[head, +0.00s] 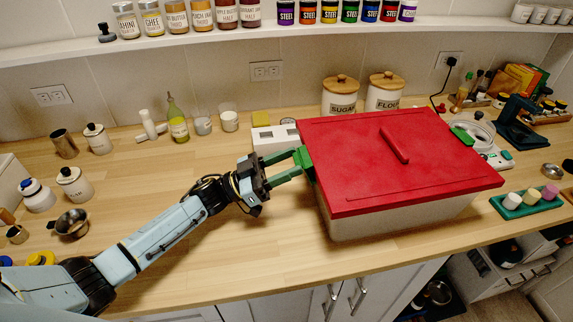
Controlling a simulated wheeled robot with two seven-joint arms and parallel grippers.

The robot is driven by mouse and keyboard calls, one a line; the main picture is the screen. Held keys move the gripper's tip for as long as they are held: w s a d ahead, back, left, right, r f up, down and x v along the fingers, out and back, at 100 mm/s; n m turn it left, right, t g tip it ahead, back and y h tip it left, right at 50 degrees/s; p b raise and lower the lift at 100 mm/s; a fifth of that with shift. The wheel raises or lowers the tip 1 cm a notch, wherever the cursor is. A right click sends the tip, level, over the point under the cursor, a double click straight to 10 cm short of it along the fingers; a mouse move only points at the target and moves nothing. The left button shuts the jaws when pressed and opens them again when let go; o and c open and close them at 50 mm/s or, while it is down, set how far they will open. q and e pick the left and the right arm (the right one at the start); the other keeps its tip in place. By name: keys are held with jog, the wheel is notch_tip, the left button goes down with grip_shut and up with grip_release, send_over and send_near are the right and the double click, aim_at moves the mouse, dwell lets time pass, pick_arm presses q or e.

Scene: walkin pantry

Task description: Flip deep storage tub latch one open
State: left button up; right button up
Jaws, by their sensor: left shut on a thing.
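A deep storage tub (385,218) with a pale body stands on the wooden counter. Its red lid (350,150) is on top and has a raised red handle bar. A green latch (307,163) is on the tub's left side. Another green latch (462,136) shows on the right side. My left gripper (300,166) reaches in from the left with its green fingers shut on the left latch. The fingers hide part of that latch, and I cannot tell its exact angle. My right gripper is not in view.
Sugar and flour canisters (340,97) stand behind the tub. A green tray with small jars (527,201) is close to its right. Bottles and cups stand along the back left. The counter in front of my left arm is clear.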

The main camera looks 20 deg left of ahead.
pick_arm(q)
jog(key=o, duration=1)
jog(key=shift+a+f, duration=0.1)
jog(key=s+a, duration=0.7)
jog(key=a, duration=0.3)
jog(key=shift+s+a+f+b, duration=0.15)
jog(key=shift+s+a+b, duration=0.05)
jog(key=shift+a+b, duration=0.2)
